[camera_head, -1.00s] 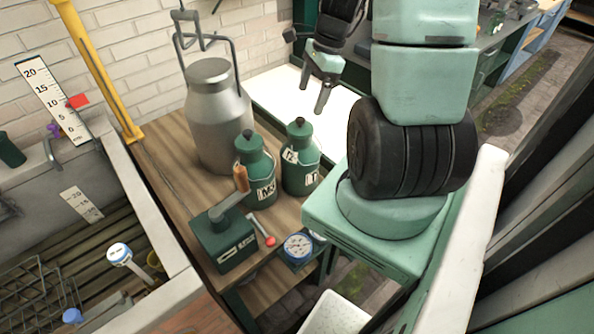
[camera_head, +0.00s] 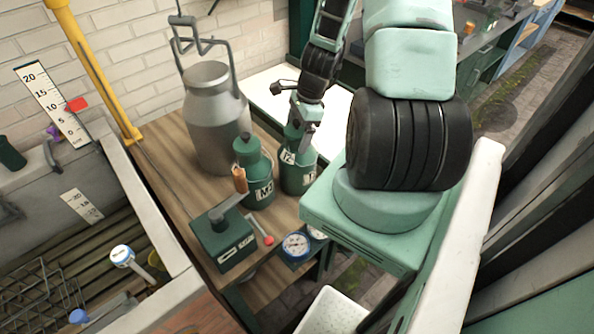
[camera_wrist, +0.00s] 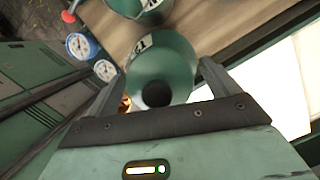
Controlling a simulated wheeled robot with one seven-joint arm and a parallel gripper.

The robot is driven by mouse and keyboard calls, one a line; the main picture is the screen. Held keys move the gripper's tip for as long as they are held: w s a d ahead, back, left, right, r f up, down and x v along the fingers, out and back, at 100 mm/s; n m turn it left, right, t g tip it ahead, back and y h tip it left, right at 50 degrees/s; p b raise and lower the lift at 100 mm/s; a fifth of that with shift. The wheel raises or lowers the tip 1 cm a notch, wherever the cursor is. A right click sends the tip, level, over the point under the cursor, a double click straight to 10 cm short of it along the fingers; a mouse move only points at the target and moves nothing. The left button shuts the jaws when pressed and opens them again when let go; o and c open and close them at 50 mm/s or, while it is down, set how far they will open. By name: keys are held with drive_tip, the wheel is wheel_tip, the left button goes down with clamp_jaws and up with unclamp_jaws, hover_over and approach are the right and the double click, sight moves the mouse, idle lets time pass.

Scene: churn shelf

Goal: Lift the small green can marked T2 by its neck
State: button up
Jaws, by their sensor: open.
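The small green can (camera_head: 296,181) stands upright on the wooden table, the right one of two green cans. Its white label seems to read T2, though it is partly blurred. My gripper (camera_head: 304,130) is at the top of this can and hides part of its neck and lid. In the wrist view, the green can (camera_wrist: 165,57) lies between the spread fingers of my gripper (camera_wrist: 159,78), with its dark round knob near the palm. The fingers are open, one on each side. I cannot tell whether either touches the neck.
A second green can (camera_head: 258,187) stands close on the left. A large grey metal churn (camera_head: 214,115) stands behind. A green crank box (camera_head: 222,240) and a blue-rimmed gauge (camera_head: 296,245) are in front. A white surface (camera_head: 268,93) lies behind at right.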

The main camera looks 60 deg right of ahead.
drive_tip(key=shift+f, duration=0.3)
clamp_jaws()
drive_tip(key=shift+r, duration=0.1)
